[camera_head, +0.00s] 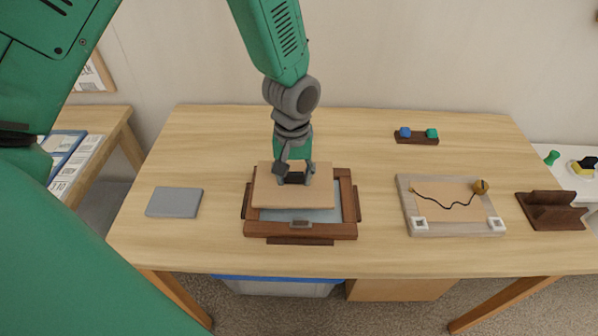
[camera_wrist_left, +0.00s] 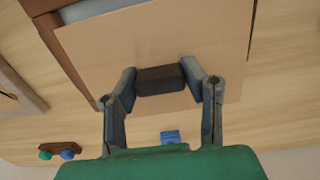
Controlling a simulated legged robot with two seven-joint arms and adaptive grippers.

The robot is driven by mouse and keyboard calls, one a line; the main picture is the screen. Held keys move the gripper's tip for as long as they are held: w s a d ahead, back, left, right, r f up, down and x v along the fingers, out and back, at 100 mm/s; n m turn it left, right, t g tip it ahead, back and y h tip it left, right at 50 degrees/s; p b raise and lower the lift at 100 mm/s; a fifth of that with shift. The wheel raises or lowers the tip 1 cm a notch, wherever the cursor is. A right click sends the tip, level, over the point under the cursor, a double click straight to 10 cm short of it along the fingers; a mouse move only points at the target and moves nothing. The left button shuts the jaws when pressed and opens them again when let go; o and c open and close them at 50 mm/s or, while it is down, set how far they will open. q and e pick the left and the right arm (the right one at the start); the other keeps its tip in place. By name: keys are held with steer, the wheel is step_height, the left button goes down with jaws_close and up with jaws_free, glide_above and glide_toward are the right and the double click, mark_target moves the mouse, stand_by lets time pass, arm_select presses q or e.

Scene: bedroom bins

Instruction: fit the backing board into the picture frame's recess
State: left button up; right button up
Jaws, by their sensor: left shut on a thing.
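The picture frame (camera_head: 301,229) is dark brown wood and lies flat near the middle of the table. A pale blue-grey surface shows in its recess at the front. The backing board (camera_head: 265,193) is a thin tan panel over the back and left part of the frame, overlapping its rim. I cannot tell how high it is above the frame. My left gripper (camera_head: 294,180) is shut on the dark block handle of the board; the handle (camera_wrist_left: 160,79) also shows between the fingers in the left wrist view. My right gripper is not in view.
A grey plate (camera_head: 174,202) lies left of the frame. A light board with a black cord (camera_head: 450,227) lies to the right, with a dark wooden stand (camera_head: 551,212) beyond it. A small rack with blue and green knobs (camera_head: 416,138) stands behind. Bare table separates them.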

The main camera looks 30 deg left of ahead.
mark_target(305, 190)
arm_select(q)
steer(key=shift+s+d+f, duration=0.1)
steer(key=shift+s+f, duration=0.05)
steer(key=shift+f, duration=0.4)
jaws_close()
steer(key=d, duration=0.3)
steer(key=shift+d+f+b, duration=0.1)
steer(key=shift+f+b, duration=0.05)
steer(key=shift+b, duration=0.15)
steer(key=shift+d, duration=0.2)
steer(key=shift+a+f, duration=0.15)
steer(key=shift+a, duration=1.1)
steer(key=shift+d+r+g+p, duration=0.3)
steer(key=shift+d+p, duration=0.25)
steer(key=shift+d, duration=0.35)
steer(key=shift+a+f+g+h+p, duration=0.2)
steer(key=shift+a+g+h+p, duration=0.15)
steer(key=shift+a+p, duration=0.3)
steer(key=shift+d+g, duration=0.25)
steer(key=shift+d, duration=0.05)
steer(key=shift+d+r+p, duration=0.1)
steer(key=shift+d+p, duration=0.2)
steer(key=shift+d, duration=0.05)
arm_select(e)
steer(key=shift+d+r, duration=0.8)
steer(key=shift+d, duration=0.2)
